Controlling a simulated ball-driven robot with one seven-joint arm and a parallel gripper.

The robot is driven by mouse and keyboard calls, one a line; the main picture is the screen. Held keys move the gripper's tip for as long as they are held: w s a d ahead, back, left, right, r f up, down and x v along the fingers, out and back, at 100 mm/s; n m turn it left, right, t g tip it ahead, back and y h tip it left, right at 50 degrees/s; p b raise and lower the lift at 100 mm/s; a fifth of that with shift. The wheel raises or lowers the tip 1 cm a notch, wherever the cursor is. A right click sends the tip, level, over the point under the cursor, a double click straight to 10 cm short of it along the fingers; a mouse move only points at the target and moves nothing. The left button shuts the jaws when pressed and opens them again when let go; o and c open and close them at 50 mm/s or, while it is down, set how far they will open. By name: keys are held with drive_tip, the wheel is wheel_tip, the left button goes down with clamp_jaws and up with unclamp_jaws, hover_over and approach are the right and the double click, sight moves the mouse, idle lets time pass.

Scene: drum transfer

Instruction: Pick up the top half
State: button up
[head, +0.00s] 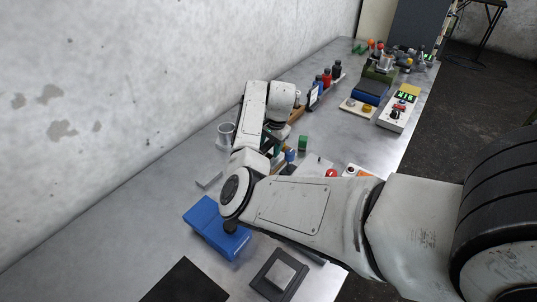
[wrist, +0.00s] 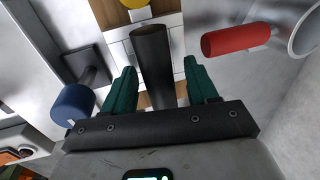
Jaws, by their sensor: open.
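My gripper (wrist: 160,68) is open in the wrist view, with its two green fingers apart. A dark upright cylinder (wrist: 152,45) shows between the fingers; I cannot tell if either finger touches it. A blue cylinder (wrist: 74,104) on a dark stem is left of the fingers, and a red cylinder (wrist: 222,41) is to the right. No thing can be clearly made out as the top half. In the head view my arm hides most of the gripper and the spot under it; a blue piece (head: 290,155) shows beside it.
A metal cup (head: 226,130) stands near the wall. A blue box (head: 212,222) and a dark square base with a grey block (head: 279,276) are at the front. A green block (head: 303,142), a control box (head: 398,111) and a bottle rack (head: 336,79) stand farther back.

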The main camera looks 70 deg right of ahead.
drive_tip(key=shift+f, duration=0.1)
idle(0.3)
clamp_jaws()
idle(0.4)
